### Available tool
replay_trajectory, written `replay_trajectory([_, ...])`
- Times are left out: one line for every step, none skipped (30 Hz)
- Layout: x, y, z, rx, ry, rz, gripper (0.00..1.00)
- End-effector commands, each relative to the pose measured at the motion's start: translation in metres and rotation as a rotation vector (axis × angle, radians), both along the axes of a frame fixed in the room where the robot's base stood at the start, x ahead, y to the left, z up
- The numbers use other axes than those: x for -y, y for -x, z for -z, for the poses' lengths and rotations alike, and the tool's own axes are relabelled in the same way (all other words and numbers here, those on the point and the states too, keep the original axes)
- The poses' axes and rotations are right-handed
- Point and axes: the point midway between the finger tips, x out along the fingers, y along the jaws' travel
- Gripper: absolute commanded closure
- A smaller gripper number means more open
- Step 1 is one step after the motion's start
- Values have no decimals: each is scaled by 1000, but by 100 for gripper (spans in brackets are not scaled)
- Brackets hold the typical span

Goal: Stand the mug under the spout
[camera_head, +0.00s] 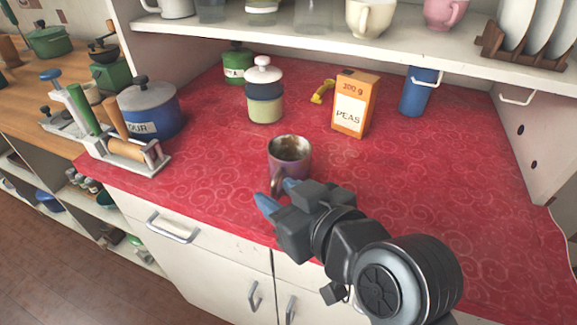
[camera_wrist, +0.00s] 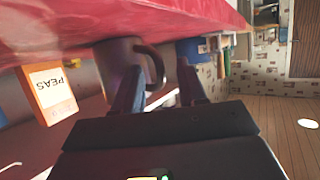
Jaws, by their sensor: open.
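The mug (camera_head: 289,152) is purple-grey with a brownish inside. It stands upright near the front of the red counter, its handle turned toward my gripper. My gripper (camera_head: 277,194) is open and empty, its blue fingertips close to the handle. In the wrist view the mug (camera_wrist: 114,62) is just ahead, and its handle reaches toward the gap between the fingers of my gripper (camera_wrist: 160,72). I cannot tell whether a finger touches the handle. I cannot make out a spout in either view.
Behind the mug stand an orange PEAS box (camera_head: 355,103), a white-lidded jar (camera_head: 264,92), a yellow object (camera_head: 322,92) and a blue container (camera_head: 418,92). A shelf (camera_head: 330,40) overhangs the back. The counter's right side is clear.

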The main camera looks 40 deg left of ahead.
Motion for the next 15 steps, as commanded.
replay_trajectory([-1,0,0,0,0,0,59])
replay_trajectory([-1,0,0,0,-1,0,59])
replay_trajectory([-1,0,1,0,-1,0,59])
replay_trajectory([-1,0,0,1,-1,1,59])
replay_trajectory([-1,0,0,0,-1,0,59])
replay_trajectory([-1,0,1,0,-1,0,59])
replay_trajectory([-1,0,1,0,-1,0,61])
replay_trajectory([-1,0,1,0,-1,0,64])
replay_trajectory([-1,0,1,0,-1,0,67])
replay_trajectory([-1,0,1,0,0,0,70])
replay_trajectory([-1,0,1,0,0,0,73])
replay_trajectory([-1,0,0,0,0,0,77])
replay_trajectory([-1,0,0,0,0,0,80])
replay_trajectory([-1,0,0,0,0,0,83])
replay_trajectory([-1,0,0,0,0,0,86])
